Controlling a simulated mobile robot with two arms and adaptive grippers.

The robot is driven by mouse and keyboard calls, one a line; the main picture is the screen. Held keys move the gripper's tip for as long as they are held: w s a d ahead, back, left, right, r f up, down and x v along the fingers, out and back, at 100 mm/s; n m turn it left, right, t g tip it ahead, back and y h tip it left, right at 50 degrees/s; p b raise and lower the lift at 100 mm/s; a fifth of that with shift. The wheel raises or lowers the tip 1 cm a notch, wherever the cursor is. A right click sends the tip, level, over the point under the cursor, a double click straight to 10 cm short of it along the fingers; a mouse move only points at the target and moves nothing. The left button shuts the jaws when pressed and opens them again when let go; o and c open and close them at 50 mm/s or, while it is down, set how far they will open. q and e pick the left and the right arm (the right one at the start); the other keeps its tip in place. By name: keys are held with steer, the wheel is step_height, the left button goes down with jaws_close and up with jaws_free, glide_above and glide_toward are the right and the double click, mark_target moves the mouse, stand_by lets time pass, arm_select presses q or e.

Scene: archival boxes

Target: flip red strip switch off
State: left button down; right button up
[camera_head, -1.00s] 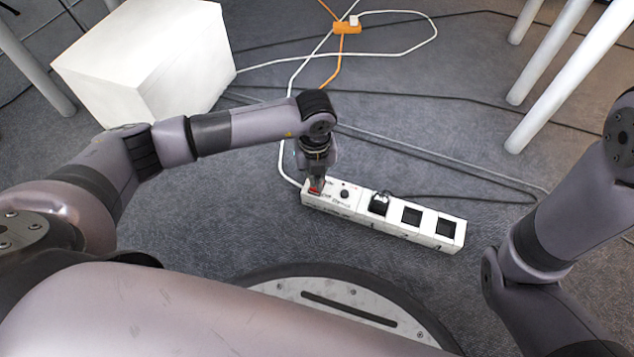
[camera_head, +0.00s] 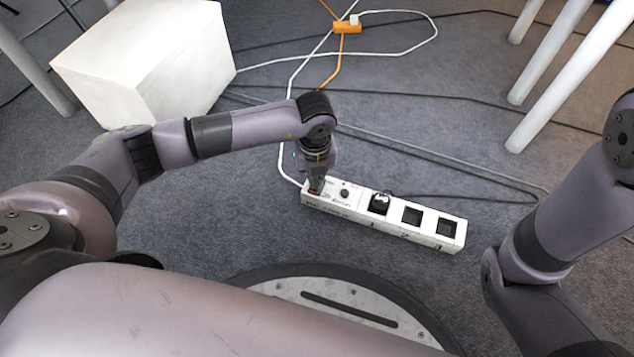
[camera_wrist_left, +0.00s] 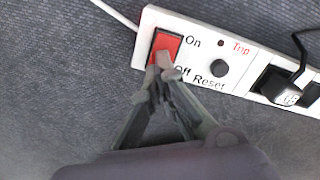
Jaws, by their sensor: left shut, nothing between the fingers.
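A white power strip (camera_head: 385,221) lies on the carpet in the head view, and its left end shows in the left wrist view (camera_wrist_left: 235,84). The red switch (camera_wrist_left: 168,46) sits at that end, with "On" printed by its upper part and "Off" by its lower part. My left gripper (camera_head: 315,190) is shut and empty, pointing down at the switch. In the left wrist view its closed fingertips (camera_wrist_left: 164,64) overlap the lower, "Off" part of the switch. They seem to touch it. The fingers hide most of the switch in the head view. My right gripper is out of view.
A black plug (camera_head: 379,203) sits in the strip's first socket, with a black cable running right. A white box (camera_head: 150,65) stands at upper left. An orange connector (camera_head: 347,27) and loose cables lie behind. White legs (camera_head: 570,75) stand at upper right.

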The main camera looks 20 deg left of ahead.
arm_select(q)
steer(key=shift+f+b, duration=0.4)
steer(key=shift+f, duration=0.3)
stand_by(0.3)
step_height(320, 180, up, 7)
steer(key=p, duration=0.7)
steer(key=shift+s, duration=0.1)
stand_by(0.5)
